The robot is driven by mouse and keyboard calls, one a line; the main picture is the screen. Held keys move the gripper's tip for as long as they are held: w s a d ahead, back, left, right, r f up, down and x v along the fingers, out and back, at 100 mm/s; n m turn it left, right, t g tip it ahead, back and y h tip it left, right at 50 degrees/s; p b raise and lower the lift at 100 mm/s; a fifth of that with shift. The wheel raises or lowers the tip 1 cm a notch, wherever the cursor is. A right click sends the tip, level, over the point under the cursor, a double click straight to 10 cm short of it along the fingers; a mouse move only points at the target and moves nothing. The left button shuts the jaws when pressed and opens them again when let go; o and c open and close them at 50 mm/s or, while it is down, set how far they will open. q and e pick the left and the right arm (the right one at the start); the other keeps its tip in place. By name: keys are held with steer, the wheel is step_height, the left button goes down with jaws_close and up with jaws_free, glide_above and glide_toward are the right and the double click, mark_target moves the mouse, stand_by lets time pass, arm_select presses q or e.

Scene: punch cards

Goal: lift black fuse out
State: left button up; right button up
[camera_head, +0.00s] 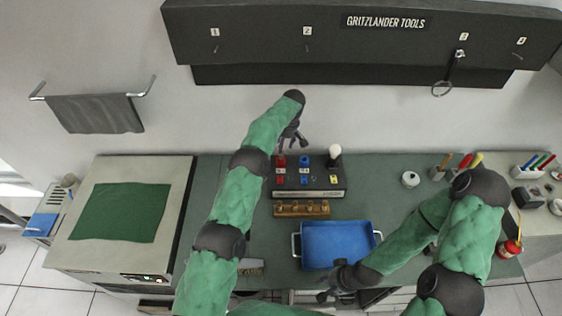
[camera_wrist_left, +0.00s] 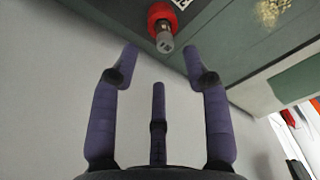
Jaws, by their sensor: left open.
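A dark fuse box (camera_head: 310,190) stands on the green bench against the wall, with red, blue and yellow parts on it. A dark grey cylinder with small markings (camera_wrist_left: 164,42) sits in a red ring (camera_wrist_left: 160,16) in the left wrist view; I cannot tell for sure that it is the black fuse. My left gripper (camera_head: 292,141) is above the back left of the box. In the left wrist view its open, empty fingers (camera_wrist_left: 160,62) point toward the cylinder, apart from it. My right gripper (camera_head: 333,284) is by the blue tray's front edge; its fingers are unclear.
A white knob (camera_head: 335,152) rises at the box's back right. A dark tool rack (camera_head: 350,35) hangs on the wall above.

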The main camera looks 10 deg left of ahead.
mark_target(281, 158)
arm_select(q)
steer(key=shift+s+a+f+b, duration=0.15)
steer(key=shift+f+b, duration=0.1)
steer(key=shift+f, duration=0.35)
steer(key=shift+w+a+f+b, duration=0.1)
steer(key=shift+f+b, duration=0.1)
steer(key=shift+f, duration=0.4)
steer(key=f, duration=0.1)
steer(key=f+b, duration=0.1)
steer(key=f, duration=0.2)
steer(key=shift+s+a+f, duration=0.1)
steer(key=shift+s+a, duration=0.1)
steer(key=shift+a, duration=0.1)
steer(key=shift+c, duration=0.8)
jaws_close()
